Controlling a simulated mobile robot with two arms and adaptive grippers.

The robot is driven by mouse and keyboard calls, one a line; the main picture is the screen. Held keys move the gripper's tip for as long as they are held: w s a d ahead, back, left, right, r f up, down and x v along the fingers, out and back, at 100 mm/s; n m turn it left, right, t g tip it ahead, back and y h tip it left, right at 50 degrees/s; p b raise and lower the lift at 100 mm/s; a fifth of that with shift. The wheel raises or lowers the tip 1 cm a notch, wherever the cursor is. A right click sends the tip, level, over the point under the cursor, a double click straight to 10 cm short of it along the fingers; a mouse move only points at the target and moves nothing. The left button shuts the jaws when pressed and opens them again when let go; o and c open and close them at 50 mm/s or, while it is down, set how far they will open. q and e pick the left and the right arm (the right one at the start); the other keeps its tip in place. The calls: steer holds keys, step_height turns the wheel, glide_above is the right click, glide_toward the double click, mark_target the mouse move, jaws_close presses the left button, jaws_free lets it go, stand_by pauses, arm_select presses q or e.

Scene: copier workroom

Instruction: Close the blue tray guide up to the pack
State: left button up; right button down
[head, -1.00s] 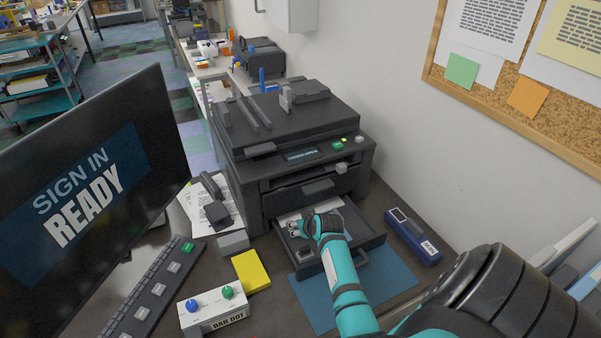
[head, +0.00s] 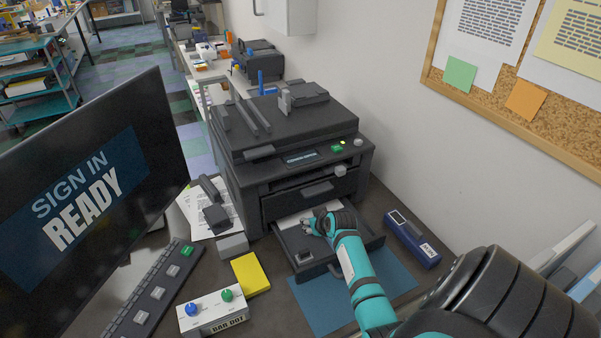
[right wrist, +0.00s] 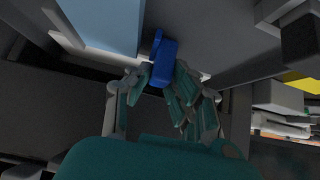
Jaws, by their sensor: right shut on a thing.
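The open paper tray (head: 346,252) sticks out from the front of the dark copier (head: 300,190). A pale pack of paper (head: 290,219) lies in it, partly under the copier; it looks light blue in the right wrist view (right wrist: 105,22). My right gripper (head: 308,227) reaches down into the tray beside the pack. In the right wrist view its fingers (right wrist: 168,88) are shut on the blue tray guide (right wrist: 163,62). The guide stands close beside the pack's edge; I cannot tell if they touch. The head view hides the guide behind my fingers. My left gripper is not in view.
A blue mat (head: 380,292) lies under the tray's front. A dark blue box (head: 413,238) stands right of the tray. A yellow pad (head: 250,274), a knob box (head: 212,310), a keyboard (head: 150,300) and a monitor (head: 90,200) fill the left side.

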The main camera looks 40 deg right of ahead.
steer(key=shift+s+d+f, duration=0.1)
steer(key=shift+s+d, duration=0.1)
steer(key=shift+d, duration=0.25)
steer(key=shift+s+d, duration=0.15)
steer(key=shift+d, duration=0.3)
steer(key=shift+a, duration=0.1)
steer(key=c, duration=1.2)
jaws_free()
steer(key=v, duration=1.2)
